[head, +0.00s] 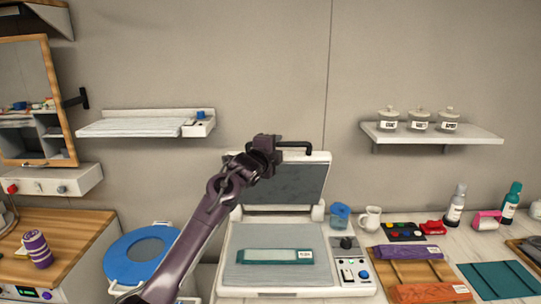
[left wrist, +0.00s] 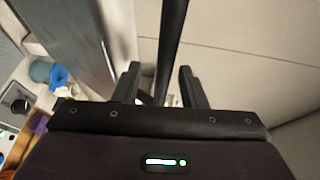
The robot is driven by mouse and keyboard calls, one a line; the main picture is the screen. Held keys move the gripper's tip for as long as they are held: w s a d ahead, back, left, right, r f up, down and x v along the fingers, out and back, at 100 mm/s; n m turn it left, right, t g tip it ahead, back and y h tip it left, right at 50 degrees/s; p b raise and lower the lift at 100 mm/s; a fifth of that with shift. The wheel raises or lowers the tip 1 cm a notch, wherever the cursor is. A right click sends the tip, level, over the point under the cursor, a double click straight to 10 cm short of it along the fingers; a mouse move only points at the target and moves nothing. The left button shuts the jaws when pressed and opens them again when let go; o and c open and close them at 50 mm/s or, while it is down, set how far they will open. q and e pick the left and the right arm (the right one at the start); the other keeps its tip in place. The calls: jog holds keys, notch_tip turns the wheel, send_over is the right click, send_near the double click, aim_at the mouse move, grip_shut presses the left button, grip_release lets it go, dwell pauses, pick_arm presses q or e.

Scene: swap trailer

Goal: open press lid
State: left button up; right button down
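The white press (head: 228,285) stands on the counter. Its lid (head: 295,185) is raised steeply, showing a dark grey inner face. A black bar handle (head: 298,145) is on the lid's top edge. My left gripper (head: 277,150) is at the handle's left part. In the left wrist view the dark handle bar (left wrist: 172,45) runs between the two fingers (left wrist: 160,85), with gaps on both sides, so the gripper is open around it. A teal-edged flat piece with a label (head: 270,256) lies on the press bed. My right gripper is not in view.
Left of the press is a round blue lid (head: 125,265). Right of it are a control panel (head: 352,272), a white mug (head: 371,219), a blue cup (head: 340,217) and folded cloths (head: 412,271). Wall shelves hang left (head: 130,127) and right (head: 470,136).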

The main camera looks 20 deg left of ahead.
pick_arm(q)
jog(key=s, duration=0.2)
jog(key=s+b, duration=0.2)
jog(key=s, duration=0.1)
jog(key=shift+s+a+r, duration=0.25)
jog(key=shift+s+a, duration=0.05)
jog(key=shift+a, duration=0.05)
jog(key=shift+f, duration=0.1)
